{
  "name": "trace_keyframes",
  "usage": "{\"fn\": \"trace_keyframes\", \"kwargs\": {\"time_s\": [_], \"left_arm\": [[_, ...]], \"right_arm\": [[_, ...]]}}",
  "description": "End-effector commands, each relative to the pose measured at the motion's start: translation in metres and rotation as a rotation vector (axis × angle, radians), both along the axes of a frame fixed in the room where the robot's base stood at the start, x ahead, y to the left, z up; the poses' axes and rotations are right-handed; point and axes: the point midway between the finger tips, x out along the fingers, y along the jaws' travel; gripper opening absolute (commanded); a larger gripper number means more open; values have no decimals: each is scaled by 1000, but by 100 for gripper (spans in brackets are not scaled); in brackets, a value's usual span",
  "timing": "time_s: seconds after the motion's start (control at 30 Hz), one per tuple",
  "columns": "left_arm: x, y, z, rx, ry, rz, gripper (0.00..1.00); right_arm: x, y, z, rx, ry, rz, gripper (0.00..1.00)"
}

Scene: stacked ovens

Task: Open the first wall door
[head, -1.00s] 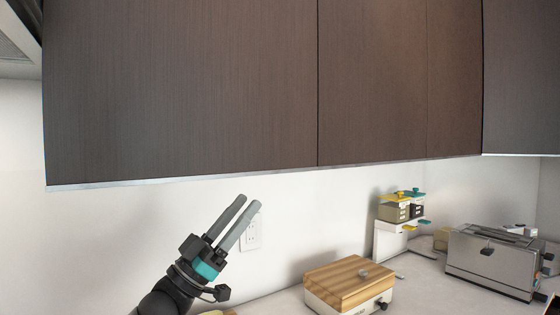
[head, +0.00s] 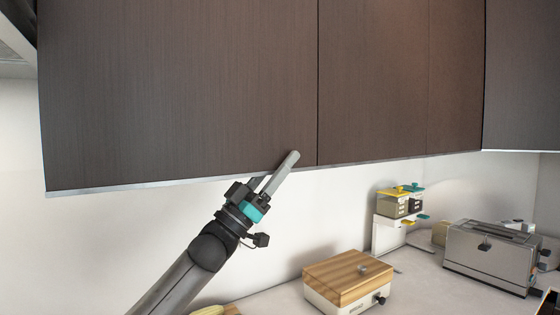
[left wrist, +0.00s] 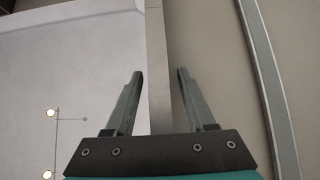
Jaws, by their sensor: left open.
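The first wall door (head: 180,90) is the wide dark brown panel at the left in the head view. It looks closed, its lower edge running along the cabinet bottom. My left gripper (head: 280,168) is at that edge near the door's lower right corner. One finger shows in front of the door; the other finger's tip is hidden behind the edge. In the left wrist view the jaws (left wrist: 160,74) are open, with a pale panel edge (left wrist: 160,100) between them. Whether either finger touches it I cannot tell. My right gripper is not in view.
More brown doors (head: 375,80) adjoin on the right. Below, on the counter, stand a wood-topped box (head: 348,280), a small rack with containers (head: 400,205) and a metal toaster (head: 490,255).

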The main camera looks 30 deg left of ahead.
Motion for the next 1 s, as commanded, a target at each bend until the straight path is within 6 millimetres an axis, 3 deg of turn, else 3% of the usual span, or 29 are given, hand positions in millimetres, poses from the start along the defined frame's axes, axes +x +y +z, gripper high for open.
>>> {"fn": "trace_keyframes", "kwargs": {"time_s": [0.27, 0.77, 1.0], "left_arm": [[1, -1, 0, 0, 0, 0, 55], [1, -1, 0, 0, 0, 0, 0], [1, -1, 0, 0, 0, 0, 0]], "right_arm": [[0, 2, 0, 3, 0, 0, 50], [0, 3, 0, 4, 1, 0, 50], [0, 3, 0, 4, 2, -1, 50]]}}
